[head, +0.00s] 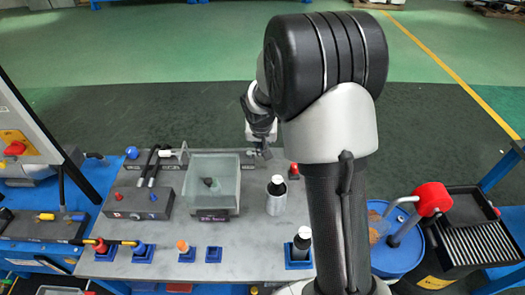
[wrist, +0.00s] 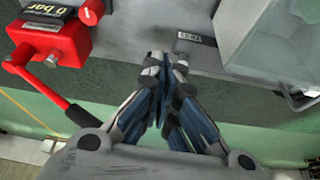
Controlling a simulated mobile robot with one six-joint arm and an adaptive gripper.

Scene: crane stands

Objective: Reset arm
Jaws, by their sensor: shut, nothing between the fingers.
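My arm rises in the middle of the head view and bends over at the top. My gripper (head: 263,152) hangs past the back edge of the grey work board, right of the clear box, partly hidden by my own arm. In the wrist view my gripper (wrist: 166,62) has its fingertips together, with nothing between them. The clear box (head: 227,165) stands on the board with a dark object inside. Its clear wall also shows at the right of the wrist view (wrist: 285,50).
A blue drum (head: 400,255) and dark crate (head: 470,235) are right. A red device (wrist: 50,45) with a lever is left of my fingers in the wrist view.

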